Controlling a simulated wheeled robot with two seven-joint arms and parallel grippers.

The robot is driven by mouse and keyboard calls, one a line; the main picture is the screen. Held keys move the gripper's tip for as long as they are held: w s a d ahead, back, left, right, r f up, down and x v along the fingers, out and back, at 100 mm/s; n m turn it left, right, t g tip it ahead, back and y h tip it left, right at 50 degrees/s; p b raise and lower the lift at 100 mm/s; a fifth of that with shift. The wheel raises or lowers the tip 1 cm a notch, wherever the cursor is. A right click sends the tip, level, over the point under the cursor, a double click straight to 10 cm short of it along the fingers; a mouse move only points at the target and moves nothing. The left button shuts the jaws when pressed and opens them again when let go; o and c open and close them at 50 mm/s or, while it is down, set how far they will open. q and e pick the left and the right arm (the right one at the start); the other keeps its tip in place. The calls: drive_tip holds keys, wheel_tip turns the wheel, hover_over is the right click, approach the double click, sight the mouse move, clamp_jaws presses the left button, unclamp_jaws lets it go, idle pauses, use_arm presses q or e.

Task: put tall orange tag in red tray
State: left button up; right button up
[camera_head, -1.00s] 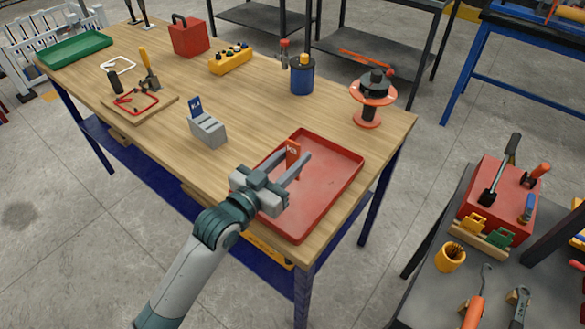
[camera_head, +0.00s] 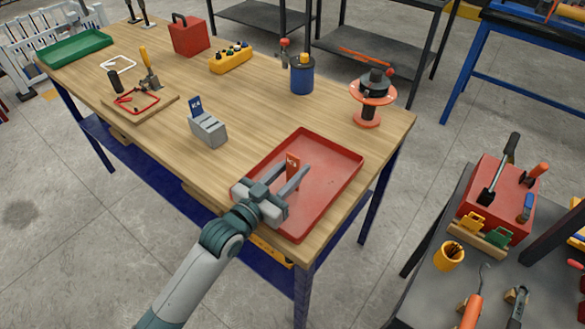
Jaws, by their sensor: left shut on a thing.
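The tall orange tag (camera_head: 292,162) stands upright between the fingers of my left gripper (camera_head: 288,172), its top showing above them. My left gripper is shut on the tag, over the red tray (camera_head: 333,180). The tag's lower part is hidden by the fingers, so I cannot tell whether it touches the tray floor. The red tray lies at the near right end of the wooden table. My right gripper is not in view.
A grey block with a blue tag (camera_head: 208,130) stands left of the tray. Behind the tray are a blue canister (camera_head: 302,75) and an orange spool (camera_head: 369,115). The tray's right half is clear. A green tray (camera_head: 75,47) lies at the far left.

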use_arm(q)
drive_tip(key=shift+f, duration=0.1)
drive_tip(key=o, duration=1)
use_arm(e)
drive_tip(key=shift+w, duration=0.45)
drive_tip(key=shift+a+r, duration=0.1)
use_arm(q)
drive_tip(key=shift+s+a, duration=0.1)
drive_tip(key=shift+s, duration=0.05)
drive_tip(key=b+v, duration=0.2)
drive_tip(key=v, duration=0.9)
drive_tip(key=shift+s+a+r, duration=0.2)
drive_tip(key=shift+s+r, duration=0.05)
drive_tip(key=shift+s, duration=0.05)
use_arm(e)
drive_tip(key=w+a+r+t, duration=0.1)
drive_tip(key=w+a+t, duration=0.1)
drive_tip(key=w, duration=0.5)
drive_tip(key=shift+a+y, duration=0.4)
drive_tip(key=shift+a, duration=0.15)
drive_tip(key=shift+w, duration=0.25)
